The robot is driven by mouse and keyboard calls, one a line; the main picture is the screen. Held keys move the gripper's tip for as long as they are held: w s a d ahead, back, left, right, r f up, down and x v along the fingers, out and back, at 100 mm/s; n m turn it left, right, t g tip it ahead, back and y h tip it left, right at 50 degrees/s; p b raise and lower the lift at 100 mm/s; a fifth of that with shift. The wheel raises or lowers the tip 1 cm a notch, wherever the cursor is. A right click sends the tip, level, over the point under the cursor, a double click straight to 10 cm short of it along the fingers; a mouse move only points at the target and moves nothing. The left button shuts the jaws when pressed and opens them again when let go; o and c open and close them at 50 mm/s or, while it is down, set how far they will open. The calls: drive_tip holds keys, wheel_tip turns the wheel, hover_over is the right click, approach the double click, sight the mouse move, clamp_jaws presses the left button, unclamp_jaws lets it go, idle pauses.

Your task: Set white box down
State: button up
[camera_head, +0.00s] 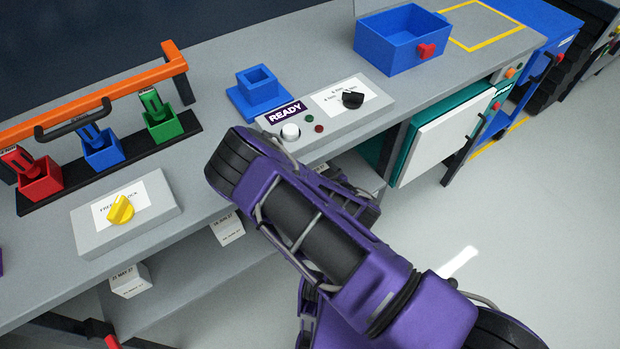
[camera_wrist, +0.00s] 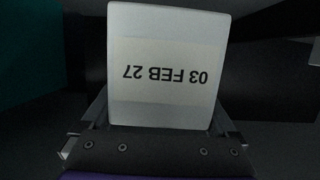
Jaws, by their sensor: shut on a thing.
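The white box (camera_wrist: 165,62) fills the middle of the wrist view, its label reading "03 FEB 27" upside down. My gripper (camera_wrist: 160,112) is shut on it, with a finger along each side. The surroundings there are dark, and I cannot tell whether the box touches a surface below. In the head view my purple arm reaches down past the bench front, hiding my gripper and the held box.
White boxes (camera_head: 227,229) (camera_head: 130,281) stand on the shelf (camera_head: 190,272) under the grey bench (camera_head: 215,115). A control panel (camera_head: 345,105) marked READY and a blue bin (camera_head: 400,45) are on top. A teal-and-white cabinet door (camera_head: 440,140) stands right of my arm.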

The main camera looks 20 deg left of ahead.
drive_tip(key=shift+f+b, duration=0.45)
drive_tip(key=shift+f, duration=2.5)
drive_tip(key=shift+f, duration=0.15)
drive_tip(key=o, duration=1.1)
drive_tip(key=shift+r, duration=0.2)
drive_tip(key=p+v, duration=0.1)
drive_tip(key=v, duration=1.1)
